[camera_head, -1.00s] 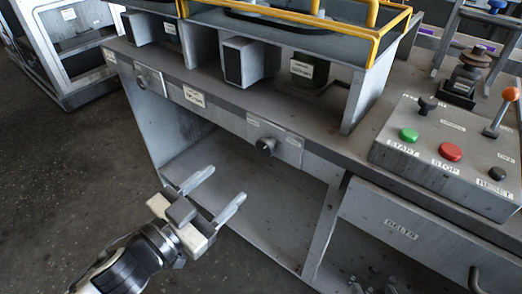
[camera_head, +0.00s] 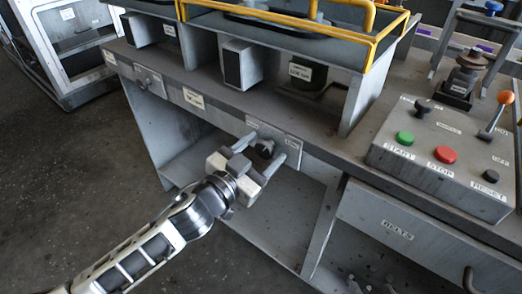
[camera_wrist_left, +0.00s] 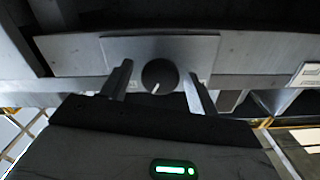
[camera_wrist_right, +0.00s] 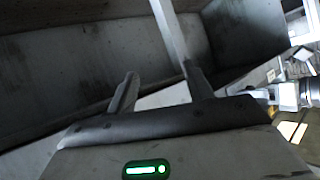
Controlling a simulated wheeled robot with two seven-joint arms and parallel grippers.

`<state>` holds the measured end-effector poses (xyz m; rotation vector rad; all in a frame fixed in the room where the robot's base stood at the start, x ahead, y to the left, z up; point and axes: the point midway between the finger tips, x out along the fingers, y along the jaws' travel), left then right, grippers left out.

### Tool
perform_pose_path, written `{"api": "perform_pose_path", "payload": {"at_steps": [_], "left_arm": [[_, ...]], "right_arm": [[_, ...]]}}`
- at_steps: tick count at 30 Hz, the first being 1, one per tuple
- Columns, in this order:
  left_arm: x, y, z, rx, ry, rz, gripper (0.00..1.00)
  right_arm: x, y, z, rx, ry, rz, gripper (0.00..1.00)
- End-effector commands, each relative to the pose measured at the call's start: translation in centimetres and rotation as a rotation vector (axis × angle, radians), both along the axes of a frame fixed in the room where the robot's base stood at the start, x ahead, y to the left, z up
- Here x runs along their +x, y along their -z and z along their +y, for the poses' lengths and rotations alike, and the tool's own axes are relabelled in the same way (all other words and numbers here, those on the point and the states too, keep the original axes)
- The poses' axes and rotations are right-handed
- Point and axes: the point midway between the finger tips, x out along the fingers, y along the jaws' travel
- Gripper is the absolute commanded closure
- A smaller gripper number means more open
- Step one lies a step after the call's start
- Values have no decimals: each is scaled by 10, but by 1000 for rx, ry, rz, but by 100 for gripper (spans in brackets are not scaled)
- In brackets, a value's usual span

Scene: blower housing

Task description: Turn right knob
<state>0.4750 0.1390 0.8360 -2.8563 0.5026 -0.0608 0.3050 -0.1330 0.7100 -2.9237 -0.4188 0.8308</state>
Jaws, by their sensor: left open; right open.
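The right knob (camera_head: 265,148) is a dark round knob on a light plate on the bench's front edge. My left gripper (camera_head: 263,153) is open, with its fingers on either side of this knob. In the left wrist view the knob (camera_wrist_left: 160,75) shows a white pointer line toward its lower left, and it sits between the spread fingertips (camera_wrist_left: 163,82) with gaps on both sides. My right gripper (camera_wrist_right: 160,85) is open and empty in the right wrist view, facing grey panels. Only its tips show at the bottom of the head view.
Another knob (camera_head: 142,82) sits further left on the bench front. A control box (camera_head: 440,160) with green, red and black buttons stands on the right. Yellow rails (camera_head: 380,45) edge the unit above. A grey lower shelf (camera_head: 275,230) lies below the right knob.

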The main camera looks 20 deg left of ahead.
Motion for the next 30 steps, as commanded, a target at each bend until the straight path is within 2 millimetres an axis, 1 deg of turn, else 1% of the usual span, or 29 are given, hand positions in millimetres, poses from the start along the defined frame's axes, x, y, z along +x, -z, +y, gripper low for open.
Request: {"api": "perform_pose_path", "payload": {"at_steps": [4,5,6,9,20,26,30], "left_arm": [[0,0,0,0,0,0,40],[0,0,0,0,0,0,48],[0,0,0,0,0,0,59],[0,0,0,0,0,0,84],[0,-1,0,36,0,-14,84],[0,-2,0,138,-1,-51,84],[-1,-2,0,245,0,-89,84]], "right_arm": [[0,0,0,0,1,-1,48],[0,0,0,0,1,-1,48],[0,0,0,0,1,-1,48],[0,0,0,0,1,-1,48],[1,-3,0,0,1,-2,48],[0,-8,0,2,1,1,48],[0,-10,0,3,2,6,48]]}}
